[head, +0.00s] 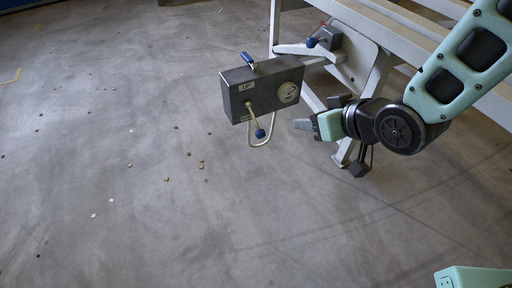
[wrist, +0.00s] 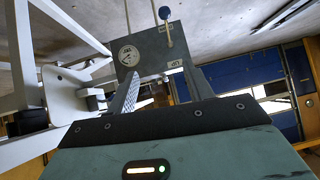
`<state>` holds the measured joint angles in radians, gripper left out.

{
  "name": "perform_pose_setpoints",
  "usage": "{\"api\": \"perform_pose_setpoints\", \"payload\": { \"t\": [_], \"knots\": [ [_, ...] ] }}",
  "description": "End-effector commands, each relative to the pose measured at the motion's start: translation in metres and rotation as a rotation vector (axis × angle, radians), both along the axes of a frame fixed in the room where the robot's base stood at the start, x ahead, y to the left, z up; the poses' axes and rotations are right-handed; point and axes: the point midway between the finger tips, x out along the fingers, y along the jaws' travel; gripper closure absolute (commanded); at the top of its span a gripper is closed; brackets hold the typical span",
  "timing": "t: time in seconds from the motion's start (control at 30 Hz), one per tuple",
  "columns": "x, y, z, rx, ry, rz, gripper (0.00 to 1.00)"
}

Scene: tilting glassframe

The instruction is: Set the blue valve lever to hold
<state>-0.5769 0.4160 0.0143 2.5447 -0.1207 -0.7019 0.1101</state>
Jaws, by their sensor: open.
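A dark grey valve box (head: 262,78) hangs out from the bench frame, with an UP label (head: 246,86) high on its front and a second, unreadable label low down. A thin lever with a blue ball knob (head: 260,133) comes out of this front and slants downward, its knob below the box's lower edge. My gripper (head: 303,124) is right of the knob, apart from it, fingers pointing left. In the wrist view the open, empty fingers (wrist: 160,88) face the box (wrist: 150,48), which appears upside down, with the blue knob (wrist: 165,12) at the top.
A round gauge (head: 287,93) is on the box front. A bent wire loop (head: 268,134) hangs under the box, near the knob. A blue-tipped handle (head: 248,60) sits on top. Another blue knob (head: 311,42) is on the white frame behind. Open floor lies left and in front.

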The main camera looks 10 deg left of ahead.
Motion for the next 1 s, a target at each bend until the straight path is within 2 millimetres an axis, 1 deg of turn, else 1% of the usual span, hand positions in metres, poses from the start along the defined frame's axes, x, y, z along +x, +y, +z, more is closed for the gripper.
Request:
{"api": "perform_pose_setpoints", "payload": {
  "t": [0.03, 0.1, 0.23, 0.4, 0.5, 0.6, 0.7, 0.87, 1.0],
  "knots": [
    [0.005, 0.002, -0.038, 0.026, -0.035, 0.006, 0.49],
    [0.014, 0.006, -0.061, 0.075, -0.094, 0.013, 0.49],
    [0.024, 0.01, -0.103, 0.165, -0.204, 0.036, 0.49],
    [0.027, 0.014, -0.152, 0.288, -0.337, 0.083, 0.49],
    [0.025, 0.014, -0.173, 0.355, -0.403, 0.114, 0.49],
    [0.021, 0.013, -0.186, 0.411, -0.452, 0.14, 0.49],
    [0.018, 0.012, -0.191, 0.448, -0.484, 0.158, 0.49],
    [0.018, 0.015, -0.19, 0.474, -0.505, 0.171, 0.49],
    [0.028, 0.026, -0.19, 0.475, -0.506, 0.173, 0.49]
  ]
}}
